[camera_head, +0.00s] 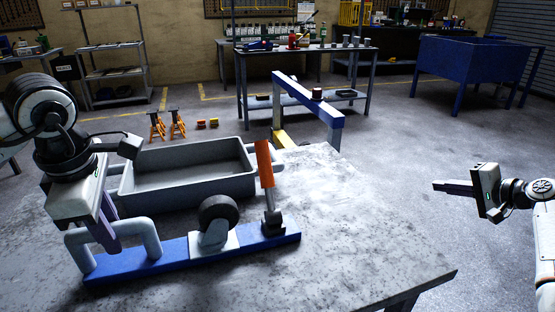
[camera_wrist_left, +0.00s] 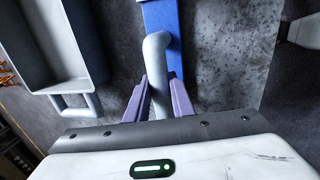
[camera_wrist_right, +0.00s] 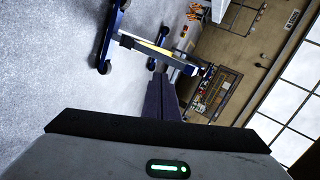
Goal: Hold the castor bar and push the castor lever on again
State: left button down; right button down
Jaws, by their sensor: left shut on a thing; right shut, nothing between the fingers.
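The castor bar is a blue bar (camera_head: 190,258) lying on the grey table, with a pale grey handle (camera_head: 152,237) at its left end. A dark castor wheel (camera_head: 218,211) stands on a light bracket in its middle. The orange castor lever (camera_head: 265,164) rises nearly upright from a grey base near the bar's right end. My left gripper (camera_head: 112,240) is shut on the handle; the left wrist view shows its purple fingers (camera_wrist_left: 159,100) on either side of the grey tube. My right gripper (camera_head: 437,186) is shut and empty, away to the right of the table.
A grey tray (camera_head: 188,188) stands on the table just behind the bar. The table top (camera_head: 345,225) is clear to the right of the lever. A blue and yellow frame (camera_head: 335,122), a workbench (camera_head: 300,50) and a blue tub (camera_head: 470,65) stand beyond on the floor.

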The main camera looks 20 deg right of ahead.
jog(key=w+r+m+t+y, duration=0.1)
jog(key=w+r+t+y, duration=0.15)
jog(key=r, duration=1.35)
jog(key=a+n+g+y, duration=0.5)
jog(key=a+g+y, duration=0.3)
jog(key=a, duration=2.9)
jog(key=shift+w+f+y, duration=0.35)
jog(key=shift+f+y, duration=0.1)
jog(key=shift+y, duration=0.2)
jog(key=shift+g, duration=0.25)
